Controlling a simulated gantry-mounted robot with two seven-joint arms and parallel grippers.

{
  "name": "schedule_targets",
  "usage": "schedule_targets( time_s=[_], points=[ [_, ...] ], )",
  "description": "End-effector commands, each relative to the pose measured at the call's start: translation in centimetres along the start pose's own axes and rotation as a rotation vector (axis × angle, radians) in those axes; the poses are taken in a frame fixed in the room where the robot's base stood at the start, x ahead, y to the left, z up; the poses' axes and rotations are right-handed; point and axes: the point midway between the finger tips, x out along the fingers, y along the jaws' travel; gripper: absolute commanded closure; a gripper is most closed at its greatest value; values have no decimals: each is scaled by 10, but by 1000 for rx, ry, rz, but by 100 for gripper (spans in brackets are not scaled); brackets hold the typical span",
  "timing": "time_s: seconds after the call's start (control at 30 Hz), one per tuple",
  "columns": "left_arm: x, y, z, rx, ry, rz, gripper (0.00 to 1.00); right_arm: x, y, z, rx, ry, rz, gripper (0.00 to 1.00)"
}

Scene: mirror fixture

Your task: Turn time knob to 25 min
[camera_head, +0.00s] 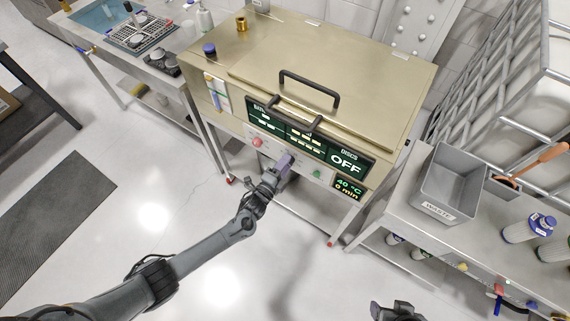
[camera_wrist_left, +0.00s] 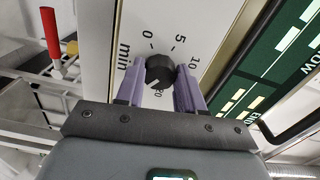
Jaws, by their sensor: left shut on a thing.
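The time knob (camera_wrist_left: 160,72) is a dark round knob on the pale front panel, with a dial marked 0, 5, 10 and "min" around it in the left wrist view. Lower marks are partly hidden by my gripper. My left gripper (camera_wrist_left: 161,82) has its two purple fingers on either side of the knob, shut on it. In the head view my left gripper (camera_head: 284,162) is at the front panel of the gold machine (camera_head: 330,70). The display (camera_head: 348,188) reads 40 °C and 0 min. My right gripper (camera_head: 397,311) is at the bottom edge, its fingers not clear.
A red button (camera_head: 257,142) and a green button (camera_head: 317,174) sit on the panel on either side of my left gripper. A large dark screen (camera_head: 345,163) above reads OFF. A grey waste bin (camera_head: 448,183) stands on the right bench. The floor in front is clear.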

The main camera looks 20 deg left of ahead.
Motion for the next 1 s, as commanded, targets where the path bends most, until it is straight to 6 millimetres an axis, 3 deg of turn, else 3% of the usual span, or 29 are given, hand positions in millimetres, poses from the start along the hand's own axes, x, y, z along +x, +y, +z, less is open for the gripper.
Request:
schedule_targets(
  time_s=[0.03, 0.07, 0.2, 0.63, 1.0],
  points=[
    [0, 0, 0, 1, 1, -1, 93, 0, 0, 0, 2, 0, -1, 36],
    [0, 0, 0, 1, 1, -1, 58, 0, 0, 0, 2, 0, -2, 36],
    [0, 0, 0, 1, 1, -1, 37, 0, -1, 0, 5, 1, -4, 36],
    [-8, 0, 0, 0, 0, 1, 37, -3, -1, -1, 5, 1, -4, 36],
    [-68, -1, 0, 0, 0, 1, 37, -16, 2, -5, -4, -1, 3, 36]
  ],
)
